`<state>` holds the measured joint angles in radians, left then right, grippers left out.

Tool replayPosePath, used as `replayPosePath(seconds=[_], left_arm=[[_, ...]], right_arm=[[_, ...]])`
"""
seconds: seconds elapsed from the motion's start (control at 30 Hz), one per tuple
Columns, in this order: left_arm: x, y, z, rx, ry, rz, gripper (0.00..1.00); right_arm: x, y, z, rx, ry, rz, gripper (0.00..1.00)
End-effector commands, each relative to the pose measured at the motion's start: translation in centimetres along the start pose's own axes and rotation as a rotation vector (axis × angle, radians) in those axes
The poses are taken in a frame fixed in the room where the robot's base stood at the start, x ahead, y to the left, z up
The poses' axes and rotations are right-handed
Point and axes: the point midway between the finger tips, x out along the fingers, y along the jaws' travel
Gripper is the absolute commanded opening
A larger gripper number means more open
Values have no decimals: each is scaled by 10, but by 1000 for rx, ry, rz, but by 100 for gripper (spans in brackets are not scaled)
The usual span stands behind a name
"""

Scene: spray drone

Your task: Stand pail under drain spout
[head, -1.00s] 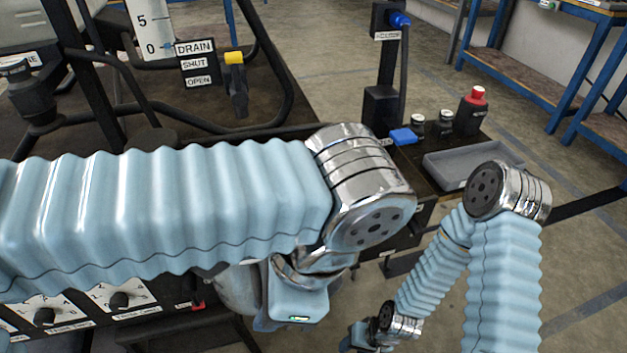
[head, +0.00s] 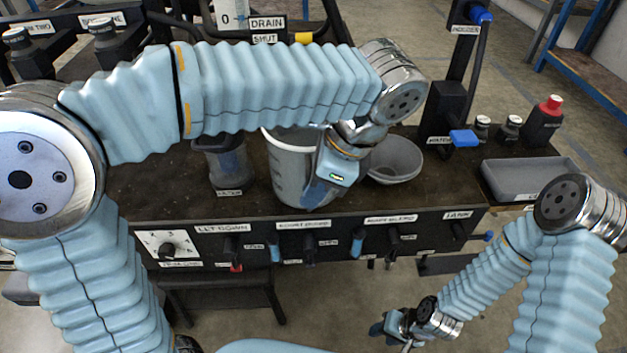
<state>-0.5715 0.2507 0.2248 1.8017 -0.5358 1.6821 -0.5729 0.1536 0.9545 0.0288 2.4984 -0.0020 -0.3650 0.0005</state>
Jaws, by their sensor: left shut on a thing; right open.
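The pail (head: 287,172), pale grey with marks on its side, is upright at the bench's front edge. I cannot tell whether its base touches the bench top. My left gripper (head: 322,190) is shut on the pail's right side; its fingertips are partly hidden. The DRAIN label (head: 267,23) and SHUT label (head: 265,39) show behind my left arm, with the yellow end of a handle (head: 304,38) beside them. The drain spout is hidden behind that arm. My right gripper (head: 392,328) is open, low in front of the bench, small in view.
A grey bowl (head: 402,160) sits right of the pail, and a filter cup (head: 229,166) left of it. A grey tray (head: 530,178), small bottles and a red-capped bottle (head: 543,120) stand at the right. Knobs and levers line the bench front (head: 215,247).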

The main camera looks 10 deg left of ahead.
Motion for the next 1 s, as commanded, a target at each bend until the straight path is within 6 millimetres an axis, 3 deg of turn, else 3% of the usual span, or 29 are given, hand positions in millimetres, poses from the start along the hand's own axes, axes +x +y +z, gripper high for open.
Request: replayPosePath(seconds=[0.1,0.2,0.5,0.53,0.7,1.0], left_arm=[[1,-23,5,-4,0,2,0],[16,-21,-2,1,-1,1,0],[17,-20,-3,-1,1,0,0],[18,-20,-3,-1,1,0,18],[17,-20,-3,-1,1,0,42],[14,-20,-2,-1,1,0,42]], right_arm=[[-4,-2,0,0,0,0,43],[0,0,0,0,0,0,43],[0,0,0,0,0,0,43],[0,0,0,0,0,0,43],[0,0,0,0,0,0,43],[-2,-1,0,0,0,0,43]])
